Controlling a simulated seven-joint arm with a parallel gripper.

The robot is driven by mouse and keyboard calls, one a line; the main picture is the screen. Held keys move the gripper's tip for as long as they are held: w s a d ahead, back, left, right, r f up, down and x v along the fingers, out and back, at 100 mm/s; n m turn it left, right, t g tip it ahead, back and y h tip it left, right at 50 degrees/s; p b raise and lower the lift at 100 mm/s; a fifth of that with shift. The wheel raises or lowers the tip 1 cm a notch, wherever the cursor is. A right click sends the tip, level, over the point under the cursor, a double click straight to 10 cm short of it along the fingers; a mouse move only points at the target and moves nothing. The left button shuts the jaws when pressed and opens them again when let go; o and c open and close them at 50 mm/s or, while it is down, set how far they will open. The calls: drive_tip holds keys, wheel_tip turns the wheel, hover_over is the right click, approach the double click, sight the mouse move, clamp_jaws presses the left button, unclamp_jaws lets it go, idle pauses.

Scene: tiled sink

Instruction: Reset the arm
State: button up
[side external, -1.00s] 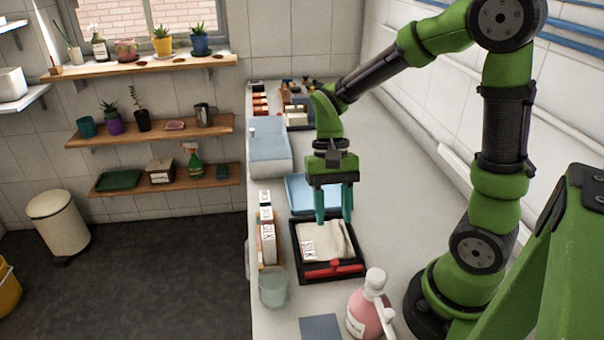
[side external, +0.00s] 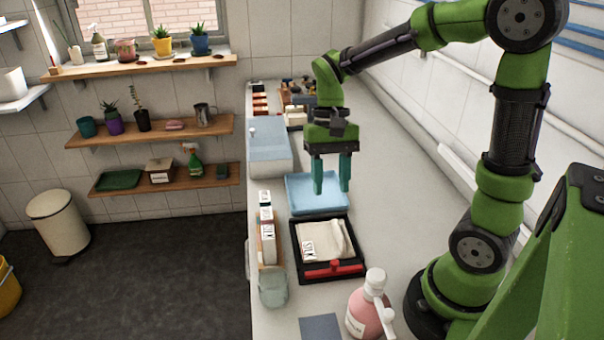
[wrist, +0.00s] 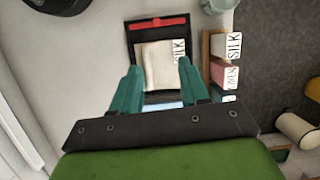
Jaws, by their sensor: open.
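My gripper (side external: 331,176) is open and empty, its two teal fingers pointing down. In the side external view it hangs in the air above the counter, over the area of the light blue tray (side external: 300,200). It also shows in the wrist view (wrist: 160,82), fingers apart with nothing between them. A black tray (side external: 299,268) with a red handle bar (side external: 334,268) holds a folded cream cloth labelled SILK (side external: 322,242). The cloth lies in the tray, apart from my fingers. My arm is bent and reaches over the counter.
Labelled boxes (side external: 266,235) stand left of the black tray, with a glass cup (side external: 273,288) in front. A pink bottle (side external: 368,312) stands near my base. A blue-grey box (side external: 268,150) sits further back. The counter's right side is clear.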

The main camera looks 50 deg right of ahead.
drive_tip(key=s+a+r+n+t, duration=0.4)
drive_tip(key=r+t, duration=0.3)
drive_tip(key=t, duration=0.2)
drive_tip(key=shift+s+r+t+h, duration=0.15)
drive_tip(key=shift+s+t+h, duration=0.15)
drive_tip(key=shift+h, duration=0.1)
idle(1.0)
